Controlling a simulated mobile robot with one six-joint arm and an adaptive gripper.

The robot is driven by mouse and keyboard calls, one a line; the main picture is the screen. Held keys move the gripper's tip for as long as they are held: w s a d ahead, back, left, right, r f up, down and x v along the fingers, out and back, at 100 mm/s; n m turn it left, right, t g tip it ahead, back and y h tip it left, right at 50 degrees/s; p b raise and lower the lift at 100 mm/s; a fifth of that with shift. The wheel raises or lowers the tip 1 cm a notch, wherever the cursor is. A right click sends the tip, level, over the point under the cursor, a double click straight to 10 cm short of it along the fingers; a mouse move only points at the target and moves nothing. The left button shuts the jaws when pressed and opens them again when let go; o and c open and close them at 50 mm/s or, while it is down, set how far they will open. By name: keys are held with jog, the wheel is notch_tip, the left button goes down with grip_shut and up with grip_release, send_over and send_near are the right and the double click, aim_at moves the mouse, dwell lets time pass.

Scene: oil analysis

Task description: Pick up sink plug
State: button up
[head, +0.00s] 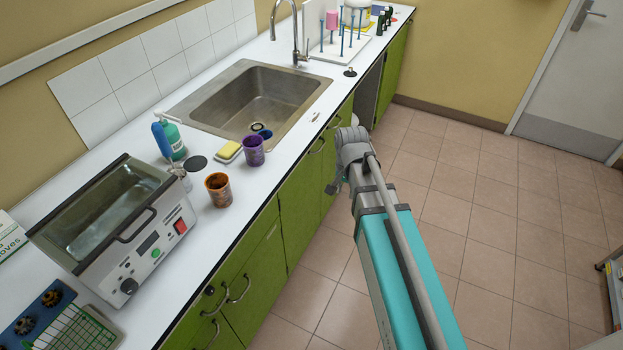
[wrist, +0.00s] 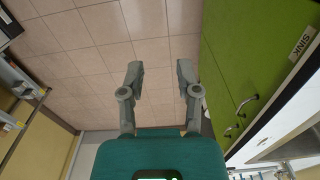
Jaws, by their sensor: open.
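A small black disc with a raised knob, which looks like the sink plug (head: 350,72), lies on the white counter just right of the steel sink (head: 185,110). My gripper (wrist: 159,72) is open and empty in the wrist view, its two fingers apart above floor tiles. In the head view my arm reaches out over the floor in front of the green cabinets, and the gripper is mostly hidden behind the arm's end. The plug is farther back than the arm's end, up on the counter. The plug does not show in the wrist view.
A purple cup (head: 253,151), a brown-stained cup (head: 218,190), a yellow sponge (head: 228,152) and a flat dark disc (head: 196,163) stand near the sink. A pegged drying rack (head: 335,57) is behind the plug. Green cabinets (wrist: 228,60) border the wrist view's right. The floor is clear.

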jog(key=s+d+f+n+b, duration=0.2)
jog(key=s+d+n, duration=0.3)
jog(key=s+d, duration=0.3)
jog(key=d+f, duration=0.1)
jog(key=d, duration=0.3)
jog(key=shift+f+b, duration=0.2)
jog(key=shift+b, duration=0.2)
jog(key=shift+o, duration=0.2)
jog(key=shift+a, duration=0.1)
jog(key=shift+o, duration=0.8)
